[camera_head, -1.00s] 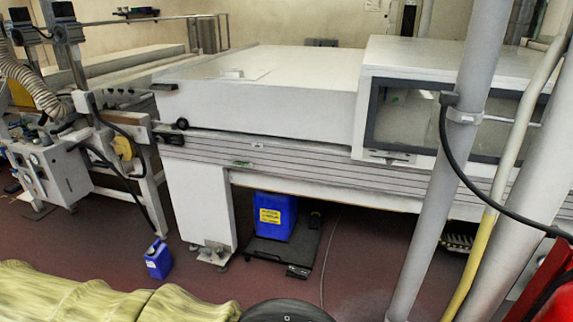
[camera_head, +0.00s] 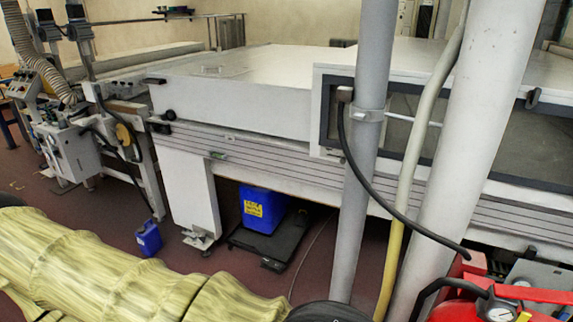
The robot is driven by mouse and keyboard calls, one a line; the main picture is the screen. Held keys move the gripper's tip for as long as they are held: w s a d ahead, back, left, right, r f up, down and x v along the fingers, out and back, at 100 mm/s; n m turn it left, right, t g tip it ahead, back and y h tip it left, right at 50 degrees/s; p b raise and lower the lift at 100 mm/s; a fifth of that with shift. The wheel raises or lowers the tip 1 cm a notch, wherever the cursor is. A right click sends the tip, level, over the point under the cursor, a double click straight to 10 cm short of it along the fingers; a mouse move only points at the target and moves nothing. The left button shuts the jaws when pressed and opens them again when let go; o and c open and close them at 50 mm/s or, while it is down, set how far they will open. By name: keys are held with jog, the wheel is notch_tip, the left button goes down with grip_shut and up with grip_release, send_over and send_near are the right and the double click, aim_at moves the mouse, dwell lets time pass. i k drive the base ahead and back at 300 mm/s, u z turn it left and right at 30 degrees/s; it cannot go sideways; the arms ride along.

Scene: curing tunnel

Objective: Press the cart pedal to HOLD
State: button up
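A low black cart (camera_head: 240,237) sits on the floor under the white machine. A blue canister (camera_head: 262,222) with a yellow label stands on it. A small black pedal-like piece (camera_head: 272,265) sticks out at the cart's front edge. It is too small to read any marking or tell its position. My gripper is not in view. A black rounded part at the bottom edge may be mine, but I cannot tell.
A grey pole (camera_head: 358,160), a yellow hose (camera_head: 400,215) and a thick white pipe (camera_head: 475,150) stand at right, before the machine. A red extinguisher (camera_head: 470,310) is lower right. A yellow-green ribbed bundle (camera_head: 130,265) fills the lower left. A small blue jug (camera_head: 148,238) stands on the floor.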

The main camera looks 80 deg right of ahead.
aim_at(266, 260)
jog(key=z, duration=1.65)
jog(key=i, duration=1.65)
jog(key=z, duration=0.05)
